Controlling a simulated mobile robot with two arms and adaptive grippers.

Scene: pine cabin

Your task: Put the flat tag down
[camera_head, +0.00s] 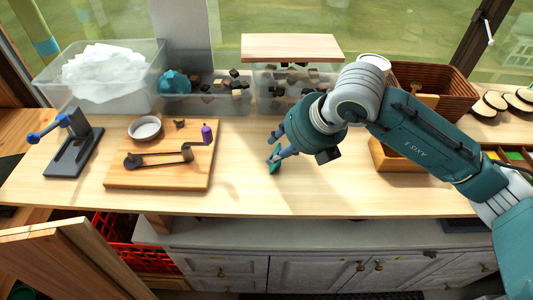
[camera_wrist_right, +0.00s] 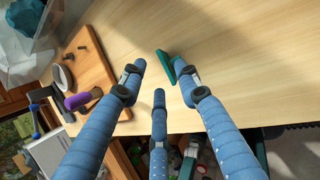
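The flat tag is a small green piece (camera_head: 275,168) at the fingertips of my right gripper (camera_head: 273,150), over the middle of the wooden worktop (camera_head: 330,190). In the right wrist view the tag (camera_wrist_right: 165,66) shows as a teal strip beside the tip of the right-hand finger. The fingers of my right gripper (camera_wrist_right: 152,74) are spread apart, with bare wood between them. The tag seems to touch or nearly touch that one finger and is not pinched. I cannot tell whether it lies fully on the worktop. My left gripper is not in view.
A wooden board (camera_head: 157,178) with a dark crank tool and purple handle lies left of the tag. Clear bins (camera_head: 206,103) line the back. A wooden box (camera_head: 392,160) and wicker basket (camera_head: 450,92) stand to the right. The worktop around the tag is clear.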

